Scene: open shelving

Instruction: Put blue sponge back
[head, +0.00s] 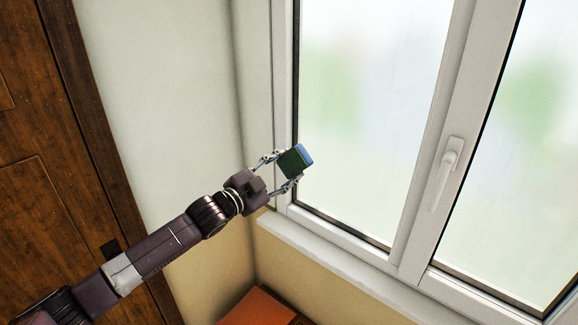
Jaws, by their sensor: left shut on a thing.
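The sponge (296,160) is a small block, blue on one side and dark green on the other. My left gripper (289,169) is shut on it, with one finger on each side. The arm comes in from the lower left and holds the sponge up in the air, in front of the left part of the window frame in the picture. No shelf shows in the head view. My right gripper is not in view.
A white-framed window (375,110) with a handle (449,160) fills the right side. Its sill (335,262) runs below. A wooden door (40,150) stands at the left. An orange-brown surface (258,308) shows at the bottom.

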